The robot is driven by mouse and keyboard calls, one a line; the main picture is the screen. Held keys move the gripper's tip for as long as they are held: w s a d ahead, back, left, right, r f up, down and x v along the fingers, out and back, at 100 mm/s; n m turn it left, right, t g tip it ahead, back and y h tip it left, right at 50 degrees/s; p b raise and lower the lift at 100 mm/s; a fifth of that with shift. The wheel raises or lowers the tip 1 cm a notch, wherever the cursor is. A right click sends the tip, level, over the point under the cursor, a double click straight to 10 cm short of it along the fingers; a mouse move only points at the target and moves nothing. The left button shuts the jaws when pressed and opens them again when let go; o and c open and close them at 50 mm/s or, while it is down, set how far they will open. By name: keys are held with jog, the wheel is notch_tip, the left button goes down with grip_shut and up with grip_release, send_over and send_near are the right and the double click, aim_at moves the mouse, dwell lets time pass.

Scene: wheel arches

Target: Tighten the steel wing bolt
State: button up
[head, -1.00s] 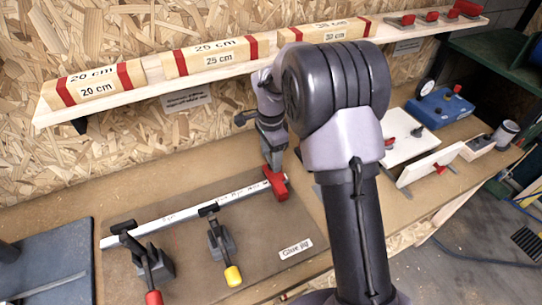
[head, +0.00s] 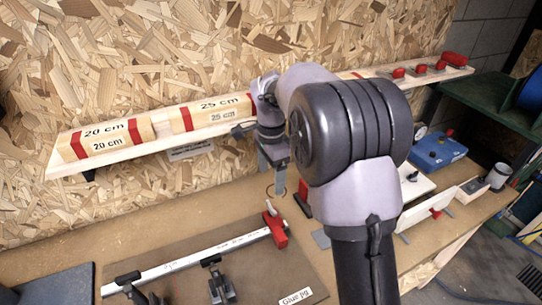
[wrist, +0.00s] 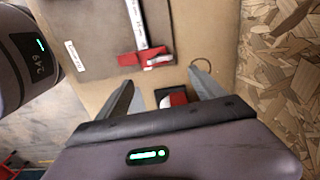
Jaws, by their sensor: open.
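My gripper (head: 279,185) is open and empty, with its fingers pointing down over the bench behind the glue jig. In the wrist view its two fingers (wrist: 163,88) are spread wide apart. The red end stop (head: 278,232) sits at the right end of the pale bar (head: 185,255) on the jig; it also shows in the wrist view (wrist: 146,58), beyond the fingertips. A small pale piece (head: 269,207) stands up at the stop; I cannot tell if it is the steel wing bolt. The gripper is apart from the stop.
A red and black object (head: 303,197) stands close to my gripper. Dark clamps (head: 217,284) cross the bar. A shelf with wooden blocks (head: 212,112) runs along the chipboard wall behind. White boards (head: 425,215) and a blue box (head: 438,150) are at right.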

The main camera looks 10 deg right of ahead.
notch_tip(320, 180, up, 5)
jog(key=shift+r+p, duration=0.15)
jog(key=shift+p, duration=0.4)
